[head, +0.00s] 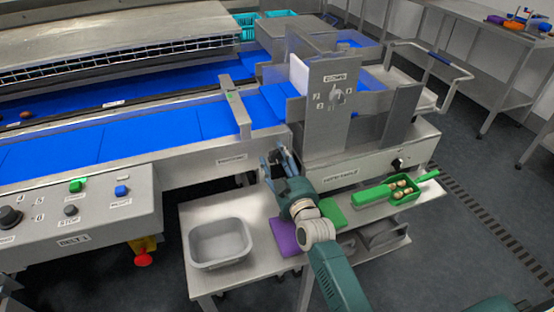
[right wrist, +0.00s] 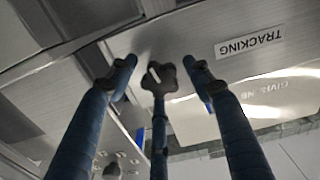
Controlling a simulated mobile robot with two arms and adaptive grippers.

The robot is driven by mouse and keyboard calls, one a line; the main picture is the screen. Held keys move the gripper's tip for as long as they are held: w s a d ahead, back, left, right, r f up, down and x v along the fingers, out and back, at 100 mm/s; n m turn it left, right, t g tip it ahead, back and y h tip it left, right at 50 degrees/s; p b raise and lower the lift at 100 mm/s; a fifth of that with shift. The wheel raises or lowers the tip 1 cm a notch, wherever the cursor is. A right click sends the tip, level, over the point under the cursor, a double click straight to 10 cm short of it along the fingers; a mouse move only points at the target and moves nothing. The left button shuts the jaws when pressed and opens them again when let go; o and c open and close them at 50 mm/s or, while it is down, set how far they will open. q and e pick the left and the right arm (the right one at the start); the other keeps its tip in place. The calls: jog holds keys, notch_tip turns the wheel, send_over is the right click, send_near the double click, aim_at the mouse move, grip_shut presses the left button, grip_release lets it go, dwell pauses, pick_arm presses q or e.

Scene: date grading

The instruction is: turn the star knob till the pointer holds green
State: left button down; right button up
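The dark star knob (right wrist: 166,71) shows in the right wrist view, on the grey metal face beside an upside-down TRACKING label (right wrist: 249,42). My right gripper (right wrist: 160,68) is open, with two fingertips on either side of the knob and the third finger below it in the picture. Gaps show at the two side fingers; whether the third touches the knob I cannot tell. I cannot make out a pointer for certain. My left gripper is not in view.
Below the gripper, a steel table holds a grey tub (head: 220,243), a purple item (head: 284,237) and a green tray (head: 373,195) with several dates. A control box (head: 80,212) stands at the left. The upright dial plate (head: 327,125) rises just right of the gripper.

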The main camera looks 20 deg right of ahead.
jog(key=c, duration=0.8)
jog(key=shift+r+m+p, duration=0.1)
jog(key=shift+m+p, duration=0.4)
jog(key=shift+m, duration=1.5)
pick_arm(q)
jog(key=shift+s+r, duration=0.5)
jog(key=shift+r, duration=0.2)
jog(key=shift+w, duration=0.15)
pick_arm(e)
jog(key=o, duration=1.1)
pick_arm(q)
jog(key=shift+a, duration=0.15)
pick_arm(e)
jog(key=s, duration=1.2)
jog(key=shift+d, duration=0.2)
